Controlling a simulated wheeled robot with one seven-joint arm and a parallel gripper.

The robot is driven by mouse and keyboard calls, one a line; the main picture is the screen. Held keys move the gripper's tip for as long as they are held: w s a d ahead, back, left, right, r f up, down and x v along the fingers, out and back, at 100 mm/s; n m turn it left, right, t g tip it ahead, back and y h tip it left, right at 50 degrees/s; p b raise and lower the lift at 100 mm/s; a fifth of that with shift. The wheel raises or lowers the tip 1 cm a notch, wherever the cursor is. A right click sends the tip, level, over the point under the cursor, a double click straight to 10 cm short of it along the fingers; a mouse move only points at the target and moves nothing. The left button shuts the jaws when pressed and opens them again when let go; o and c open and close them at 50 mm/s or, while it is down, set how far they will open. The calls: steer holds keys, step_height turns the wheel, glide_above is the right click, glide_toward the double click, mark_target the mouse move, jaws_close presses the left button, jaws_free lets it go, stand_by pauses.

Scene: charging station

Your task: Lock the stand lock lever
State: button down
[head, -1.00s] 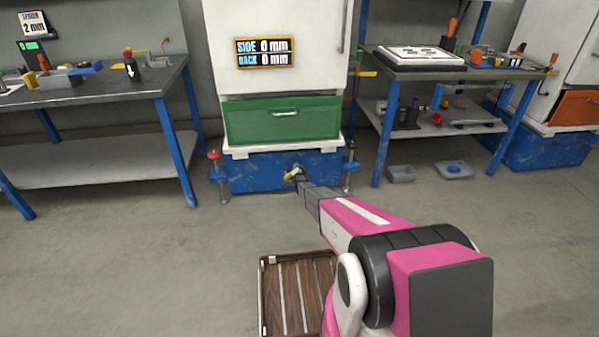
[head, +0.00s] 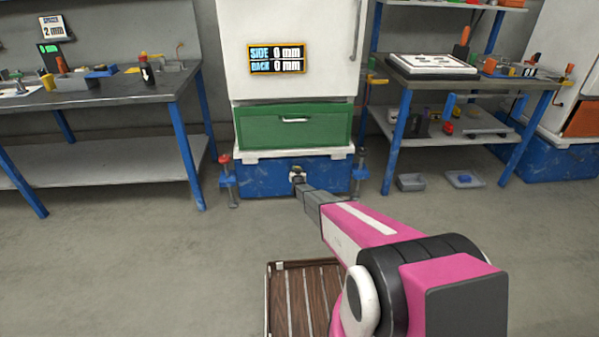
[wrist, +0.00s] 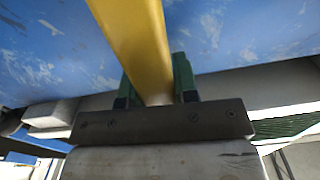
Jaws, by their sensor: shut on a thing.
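The stand lock lever (wrist: 140,45) is a yellow bar in the wrist view, running from the top edge down between the two green-tipped fingers of my gripper (wrist: 156,82). My gripper is shut on it. In the head view my gripper (head: 299,182) is at the front of the blue stand base (head: 255,176), low under the green drawer. There the lever is mostly hidden by the gripper, with only a small yellowish bit showing at its tip. I cannot tell the lever's exact angle from the head view.
A white cabinet (head: 293,25) with a green drawer (head: 293,126) stands on the base. Its display (head: 277,58) reads side 0 mm, back 0 mm. Workbenches (head: 105,97) flank it. A wooden slatted platform (head: 291,300) is below my arm. The floor at left is clear.

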steer(key=shift+a+n, duration=0.45)
steer(key=shift+n, duration=0.05)
steer(key=c, duration=0.9)
jaws_free()
steer(key=s, duration=1.1)
